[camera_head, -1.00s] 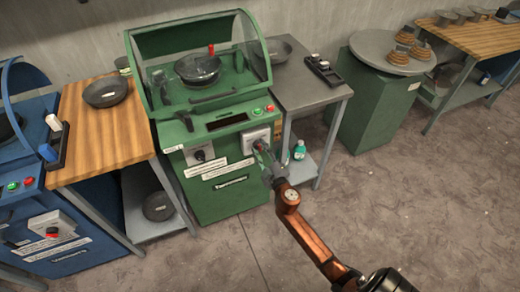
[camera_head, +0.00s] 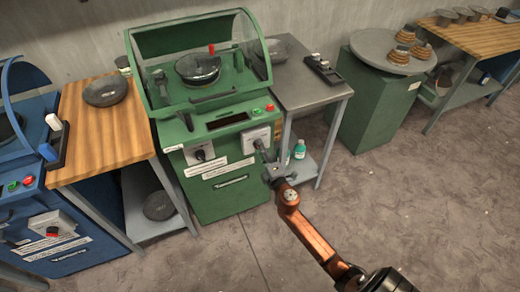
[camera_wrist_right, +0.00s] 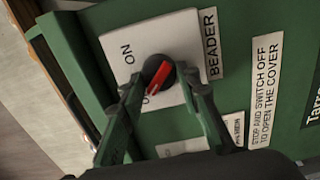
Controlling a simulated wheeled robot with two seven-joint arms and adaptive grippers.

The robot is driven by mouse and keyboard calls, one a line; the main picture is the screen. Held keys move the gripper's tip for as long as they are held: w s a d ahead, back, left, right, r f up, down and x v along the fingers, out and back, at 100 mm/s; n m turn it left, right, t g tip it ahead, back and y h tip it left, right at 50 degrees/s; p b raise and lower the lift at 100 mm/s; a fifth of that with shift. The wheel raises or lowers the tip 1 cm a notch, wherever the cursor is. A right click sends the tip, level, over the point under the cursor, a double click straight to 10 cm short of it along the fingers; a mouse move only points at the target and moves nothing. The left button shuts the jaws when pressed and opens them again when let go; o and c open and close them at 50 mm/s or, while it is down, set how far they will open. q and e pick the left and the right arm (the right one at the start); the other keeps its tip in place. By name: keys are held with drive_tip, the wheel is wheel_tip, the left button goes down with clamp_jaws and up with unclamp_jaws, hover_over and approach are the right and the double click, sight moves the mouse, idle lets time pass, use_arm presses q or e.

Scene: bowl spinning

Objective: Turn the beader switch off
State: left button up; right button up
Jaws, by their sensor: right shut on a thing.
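The red pointer slants to the lower left, toward a second label that is partly hidden beside the finger. My right gripper (camera_wrist_right: 160,82) is shut on the knob, with one finger on each side. In the head view the right gripper (camera_head: 262,151) reaches the white switch plate (camera_head: 251,135) on the front of the green machine (camera_head: 230,203), and hides most of the knob. My left gripper is not in view.
Another dark knob (camera_head: 200,155) sits on the left of the green front. Green and red buttons (camera_head: 263,109) are above the switch plate. A clear cover (camera_head: 198,40) stands over the bowl (camera_head: 198,69). A grey side table (camera_head: 312,85) is close on the right.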

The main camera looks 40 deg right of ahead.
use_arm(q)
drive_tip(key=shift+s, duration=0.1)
use_arm(e)
drive_tip(key=shift+f, duration=0.1)
drive_tip(key=o, duration=1)
drive_tip(key=shift+o, duration=0.7)
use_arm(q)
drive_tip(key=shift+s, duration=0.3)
use_arm(e)
drive_tip(key=v, duration=1.2)
